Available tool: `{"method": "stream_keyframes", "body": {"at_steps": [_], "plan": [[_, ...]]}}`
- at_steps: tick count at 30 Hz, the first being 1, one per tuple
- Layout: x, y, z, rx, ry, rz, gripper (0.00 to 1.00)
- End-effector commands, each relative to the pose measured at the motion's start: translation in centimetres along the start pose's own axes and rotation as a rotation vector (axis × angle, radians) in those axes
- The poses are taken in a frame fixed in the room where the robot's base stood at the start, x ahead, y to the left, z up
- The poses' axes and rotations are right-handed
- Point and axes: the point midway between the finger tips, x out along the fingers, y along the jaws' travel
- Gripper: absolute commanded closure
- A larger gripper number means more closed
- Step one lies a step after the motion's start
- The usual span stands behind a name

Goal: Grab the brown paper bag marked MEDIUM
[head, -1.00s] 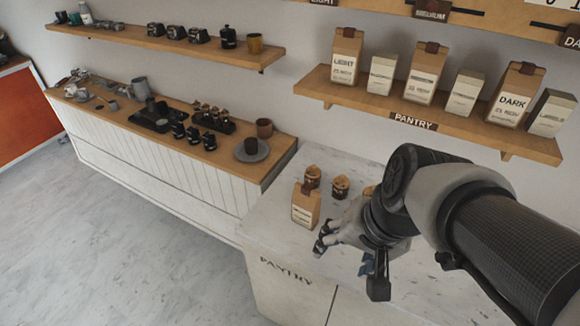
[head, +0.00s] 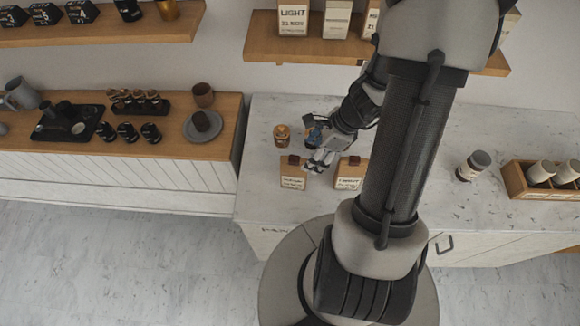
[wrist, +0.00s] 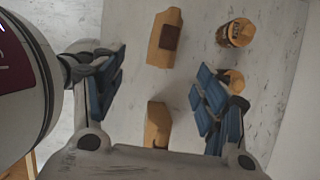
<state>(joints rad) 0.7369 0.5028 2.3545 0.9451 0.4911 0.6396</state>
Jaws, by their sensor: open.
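Two brown paper bags with dark clips and white labels stand on the marble counter in the head view, a left bag (head: 292,173) and a right bag (head: 349,174). Their labels are too small to read surely, so I cannot tell which is marked MEDIUM. My gripper (head: 318,163) is open and empty, above the counter around the gap between them. In the wrist view, one bag (wrist: 163,38) is beyond the fingertips. The other bag (wrist: 157,126) is lower, between the blue-padded fingers (wrist: 157,92) in the picture; contact cannot be told.
A jar (head: 282,134) stands behind the left bag; a second jar (wrist: 234,80) is partly hidden by a finger in the wrist view. The shelf (head: 268,44) with more bags is behind. A canister (head: 473,166) and a wooden crate (head: 513,181) stand at right.

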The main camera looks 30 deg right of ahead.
Motion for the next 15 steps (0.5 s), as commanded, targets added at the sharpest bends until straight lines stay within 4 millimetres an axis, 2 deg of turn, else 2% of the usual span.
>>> {"method": "stream_keyframes", "body": {"at_steps": [1,6,10,15], "plan": [[1.7,0.1,-0.1,-0.001,0.0,0.006,0.33],[5.4,0.1,-0.1,-0.002,0.0,0.005,0.33],[7.3,0.1,-0.1,-0.004,0.001,0.003,0.33],[8.3,0.0,0.0,-0.004,0.0,0.001,0.33]]}}
